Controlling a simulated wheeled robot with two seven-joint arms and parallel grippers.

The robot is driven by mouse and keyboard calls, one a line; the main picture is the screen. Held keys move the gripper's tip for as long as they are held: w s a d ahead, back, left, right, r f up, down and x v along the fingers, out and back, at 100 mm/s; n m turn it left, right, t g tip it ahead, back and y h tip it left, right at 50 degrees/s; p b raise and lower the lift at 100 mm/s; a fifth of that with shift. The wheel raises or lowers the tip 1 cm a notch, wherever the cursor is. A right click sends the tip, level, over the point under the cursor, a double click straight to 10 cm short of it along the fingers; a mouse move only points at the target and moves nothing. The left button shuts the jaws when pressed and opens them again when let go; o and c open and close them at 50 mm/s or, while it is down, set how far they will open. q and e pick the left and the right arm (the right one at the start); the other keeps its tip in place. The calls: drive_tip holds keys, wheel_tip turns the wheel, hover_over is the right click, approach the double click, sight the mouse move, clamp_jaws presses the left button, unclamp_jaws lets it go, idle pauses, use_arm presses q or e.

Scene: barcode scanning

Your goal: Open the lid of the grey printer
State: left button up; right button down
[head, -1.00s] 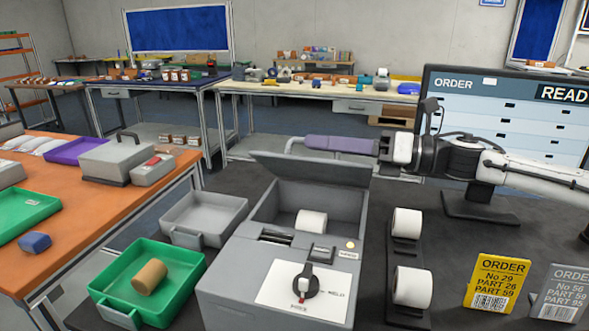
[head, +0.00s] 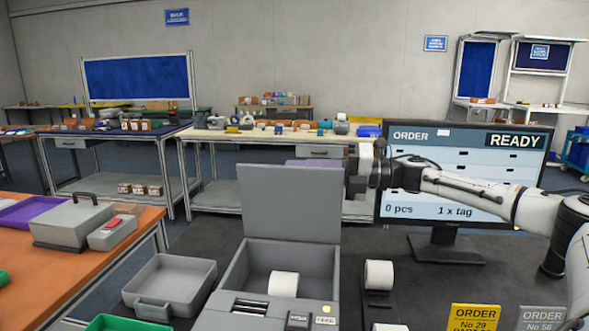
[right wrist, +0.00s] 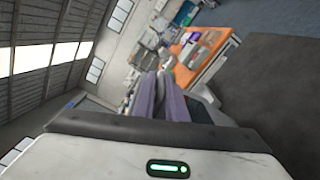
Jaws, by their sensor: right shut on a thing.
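The grey printer (head: 232,270) stands on the dark table in the lower middle of the head view. Its lid (head: 290,205) stands nearly upright at the back, so the bay with a white paper roll (head: 284,284) is uncovered. My right gripper (head: 313,162) reaches in from the right. Its purple fingers are partly hidden behind the top of the lid, and the fingertip contact with the lid handle is hidden. In the right wrist view the long purple fingers (right wrist: 164,98) lie close together. My left gripper is not in view.
An order screen (head: 465,180) stands right of the printer, behind my right arm. Another white roll (head: 379,274) on a black holder and a yellow order card (head: 473,318) are at the right. A grey tray (head: 172,286) lies left of the printer.

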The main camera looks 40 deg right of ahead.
drive_tip(key=shift+w+d+f, duration=0.15)
drive_tip(key=shift+w+d, duration=0.05)
drive_tip(key=shift+d, duration=0.1)
drive_tip(key=c, duration=1.8)
unclamp_jaws()
drive_tip(key=shift+d+f, duration=0.1)
drive_tip(key=shift+c, duration=0.2)
